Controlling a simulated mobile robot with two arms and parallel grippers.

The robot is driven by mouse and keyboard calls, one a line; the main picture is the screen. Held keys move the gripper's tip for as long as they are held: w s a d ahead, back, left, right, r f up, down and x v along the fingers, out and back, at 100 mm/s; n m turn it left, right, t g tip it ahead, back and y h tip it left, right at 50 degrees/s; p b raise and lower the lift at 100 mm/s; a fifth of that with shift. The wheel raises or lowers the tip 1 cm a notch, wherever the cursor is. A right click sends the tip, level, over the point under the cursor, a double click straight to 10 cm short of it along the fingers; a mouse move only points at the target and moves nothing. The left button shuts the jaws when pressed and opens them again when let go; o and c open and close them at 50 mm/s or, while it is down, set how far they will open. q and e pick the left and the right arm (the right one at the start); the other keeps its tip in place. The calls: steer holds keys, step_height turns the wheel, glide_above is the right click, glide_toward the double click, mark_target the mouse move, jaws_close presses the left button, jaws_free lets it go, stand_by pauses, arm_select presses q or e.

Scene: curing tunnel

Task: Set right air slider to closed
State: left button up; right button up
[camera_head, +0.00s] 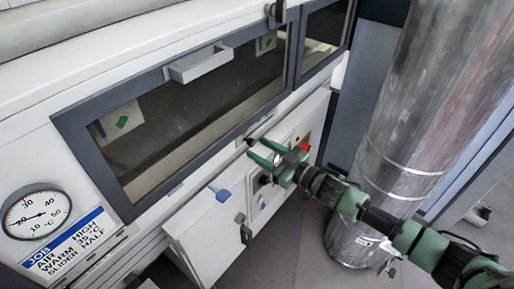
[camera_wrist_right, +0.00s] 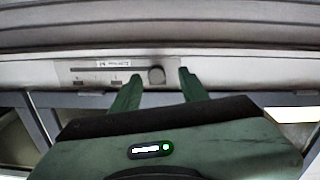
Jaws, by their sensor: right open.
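The right air slider shows in the right wrist view as a pale plate (camera_wrist_right: 112,72) with a dark horizontal slot and small markings too small to read. Its round dark knob (camera_wrist_right: 156,75) sits at the right end of the slot. My right gripper (camera_wrist_right: 159,82) is open, with one green fingertip on each side of the knob; the left one is farther from it. I cannot tell whether either finger touches it. In the head view my right gripper (camera_head: 259,151) is at the white strip under the window, where it partly hides the slider. My left gripper is not in view.
A dial gauge (camera_head: 37,212) and a job sign (camera_head: 66,245) are at the left. Below the strip are a blue-handled panel (camera_head: 212,227) and a control box with a red button (camera_head: 305,147). A large metal duct (camera_head: 415,90) stands close right of my arm.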

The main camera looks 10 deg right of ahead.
steer(key=v, duration=0.6)
steer(key=shift+b, duration=0.35)
steer(key=s+d+f+m+h, duration=0.1)
steer(key=d+f+m+h, duration=0.2)
steer(key=f, duration=0.7)
steer(key=d+f+m+h, duration=0.1)
steer(key=d+f+h, duration=0.3)
steer(key=f, duration=0.6)
steer(key=s+d+f+m+g+h, duration=0.1)
steer(key=s+d+f+g, duration=0.1)
steer(key=s+f, duration=0.45)
steer(key=s+d+f+m+g+h, duration=0.15)
steer(key=s+f, duration=0.25)
steer(key=f, duration=0.6)
steer(key=s+f+g+h, duration=0.1)
steer(key=s+f+g, duration=0.4)
steer(key=s+f, duration=0.85)
steer(key=s+a+f+g, duration=0.2)
steer(key=s+a, duration=0.1)
steer(key=s, duration=0.9)
steer(key=s+a+f+g, duration=0.3)
steer(key=s, duration=0.9)
steer(key=shift+f, duration=0.2)
